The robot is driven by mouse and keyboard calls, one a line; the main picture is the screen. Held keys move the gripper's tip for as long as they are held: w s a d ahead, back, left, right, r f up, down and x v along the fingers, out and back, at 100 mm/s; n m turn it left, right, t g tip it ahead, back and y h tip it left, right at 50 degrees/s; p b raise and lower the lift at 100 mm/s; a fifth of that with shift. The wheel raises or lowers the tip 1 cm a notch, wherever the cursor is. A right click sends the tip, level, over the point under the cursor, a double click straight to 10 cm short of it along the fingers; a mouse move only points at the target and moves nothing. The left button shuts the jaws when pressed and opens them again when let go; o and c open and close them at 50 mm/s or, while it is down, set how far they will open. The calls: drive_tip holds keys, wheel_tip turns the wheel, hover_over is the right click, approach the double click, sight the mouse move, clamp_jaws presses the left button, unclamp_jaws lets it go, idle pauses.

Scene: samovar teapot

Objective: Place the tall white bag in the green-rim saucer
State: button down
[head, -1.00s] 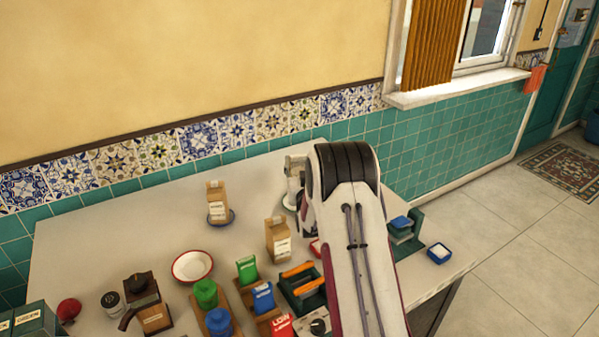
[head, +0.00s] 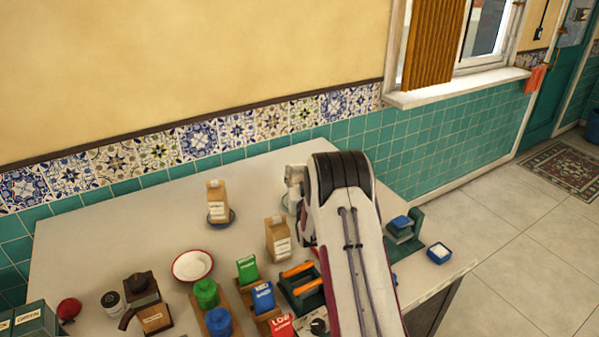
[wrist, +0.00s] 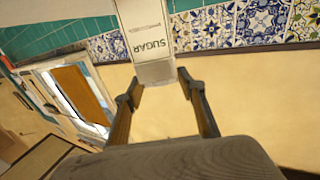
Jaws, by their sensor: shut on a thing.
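A tall white bag (wrist: 147,35) with SUGAR printed on it is in the wrist view, at the top middle. In the head view my arm hides the fingers and the bag. A pale saucer with a greenish rim (head: 285,203) shows only as a sliver left of my arm, near the back of the counter; the rest of it is hidden. I cannot tell how far the bag is from it.
Another brown bag (head: 278,240) stands close to my arm. A red-rimmed dish (head: 192,266), small colored packets and an orange-handled green caddy (head: 300,285) fill the front. The back left counter is clear.

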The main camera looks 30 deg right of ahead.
drive_tip(key=shift+f, duration=0.25)
drive_tip(key=c, duration=1.3)
unclamp_jaws()
drive_tip(key=shift+f, duration=0.1)
drive_tip(key=shift+o, duration=0.2)
drive_tip(key=shift+s+r, duration=0.1)
drive_tip(key=shift+r, duration=0.55)
drive_tip(key=v, duration=0.7)
drive_tip(key=shift+s, duration=0.15)
drive_tip(key=shift+a, duration=0.1)
